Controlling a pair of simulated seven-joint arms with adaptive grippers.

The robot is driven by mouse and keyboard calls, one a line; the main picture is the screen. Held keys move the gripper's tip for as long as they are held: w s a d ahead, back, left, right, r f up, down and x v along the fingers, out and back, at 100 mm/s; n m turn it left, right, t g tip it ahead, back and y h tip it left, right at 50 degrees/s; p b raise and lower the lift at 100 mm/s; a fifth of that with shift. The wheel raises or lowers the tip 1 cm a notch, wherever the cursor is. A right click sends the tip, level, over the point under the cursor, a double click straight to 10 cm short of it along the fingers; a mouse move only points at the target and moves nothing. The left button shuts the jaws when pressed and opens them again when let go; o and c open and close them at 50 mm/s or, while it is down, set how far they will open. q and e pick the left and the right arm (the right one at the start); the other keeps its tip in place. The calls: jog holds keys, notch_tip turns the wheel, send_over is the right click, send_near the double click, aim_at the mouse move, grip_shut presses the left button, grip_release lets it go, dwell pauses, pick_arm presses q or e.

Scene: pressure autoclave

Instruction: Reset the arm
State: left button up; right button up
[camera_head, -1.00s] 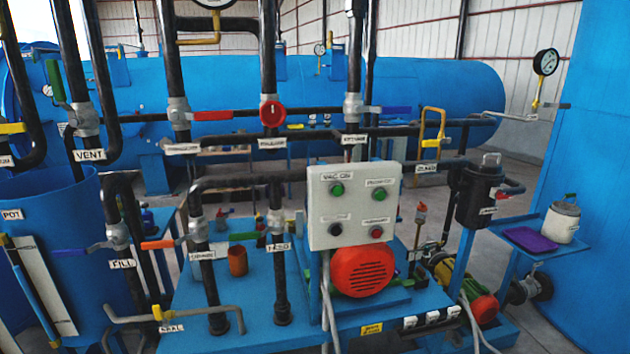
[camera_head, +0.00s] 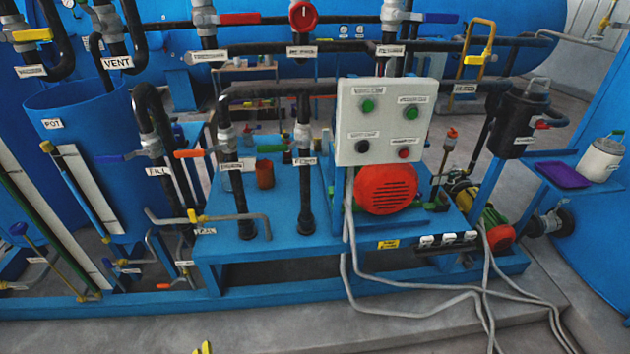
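Neither of my grippers can be made out, and no arm of mine is clearly in view. A small yellow piece (camera_head: 203,348) pokes up at the bottom edge; I cannot tell what it belongs to. In front stands the autoclave plant: a blue pot (camera_head: 80,100) at left, a white control box (camera_head: 386,122) with several buttons, and a red round motor cover (camera_head: 386,189) below it. The large blue autoclave vessel (camera_head: 290,60) lies behind.
Dark pipes with coloured valve handles, such as a red one (camera_head: 240,18) and a blue one (camera_head: 123,157), cross the space. A side shelf (camera_head: 545,165) at right holds a purple tray (camera_head: 562,175) and a white canister (camera_head: 600,158). Grey cables (camera_head: 440,287) trail over bare floor (camera_head: 290,315).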

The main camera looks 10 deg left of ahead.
pick_arm(q)
jog(key=s+d+f+g+h, duration=0.1)
jog(key=s+d+f, duration=0.15)
jog(key=f, duration=1.05)
jog(key=s+d+f+g+h, duration=0.15)
jog(key=s+f, duration=0.25)
jog(key=f, duration=0.9)
jog(key=s+f+n+g+h, duration=0.1)
jog(key=s+f+n+g, duration=0.1)
jog(key=s+f, duration=1.4)
jog(key=s+n, duration=0.1)
jog(key=s, duration=0.2)
jog(key=shift+s+a+f, duration=0.15)
jog(key=shift+s+a, duration=0.05)
jog(key=shift+s, duration=0.05)
